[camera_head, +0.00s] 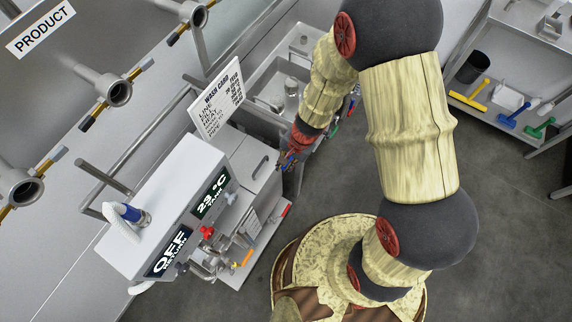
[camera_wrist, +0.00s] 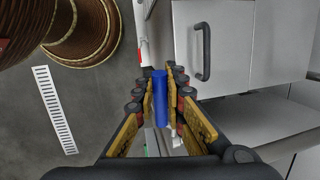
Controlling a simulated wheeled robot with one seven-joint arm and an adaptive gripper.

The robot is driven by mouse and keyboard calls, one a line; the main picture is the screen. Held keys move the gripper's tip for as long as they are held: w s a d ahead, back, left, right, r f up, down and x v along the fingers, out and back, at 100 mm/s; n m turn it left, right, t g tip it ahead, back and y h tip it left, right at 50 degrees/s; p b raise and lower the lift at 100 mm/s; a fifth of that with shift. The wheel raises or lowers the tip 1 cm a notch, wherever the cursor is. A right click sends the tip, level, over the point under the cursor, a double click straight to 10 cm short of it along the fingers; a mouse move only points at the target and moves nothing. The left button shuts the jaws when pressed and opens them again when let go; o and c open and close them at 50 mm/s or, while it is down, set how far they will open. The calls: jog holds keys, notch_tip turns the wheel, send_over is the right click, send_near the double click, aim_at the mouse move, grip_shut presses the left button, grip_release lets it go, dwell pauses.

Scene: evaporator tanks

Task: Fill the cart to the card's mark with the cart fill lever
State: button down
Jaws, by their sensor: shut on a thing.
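My gripper (camera_wrist: 160,95) is shut on a blue handle (camera_wrist: 159,83), which looks like a lever grip, in the wrist view. In the head view my gripper (camera_head: 291,157) is at the side of a steel cabinet (camera_head: 246,158), and the handle is mostly hidden there. The white wash card (camera_head: 217,97) stands upright above the cabinet. Its lines include FILL and HEAT, but the values are too small to read. An open steel basin (camera_head: 270,83) lies behind my gripper. I cannot tell its liquid level.
A grey control box (camera_head: 160,205) shows 23 °C and OFF. A shelf at the right holds brushes (camera_head: 470,97) and a black bucket (camera_head: 473,67). The wrist view shows a black door handle (camera_wrist: 203,52) close by and a floor drain (camera_wrist: 54,108).

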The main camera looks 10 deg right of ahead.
jog(key=f+t+h+b, duration=0.2)
jog(key=f+b, duration=0.1)
jog(key=shift+s+t, duration=0.2)
jog(key=shift+t, duration=0.1)
jog(key=c, duration=1.8)
grip_release()
jog(key=shift+a, duration=0.1)
jog(key=shift+c, duration=0.2)
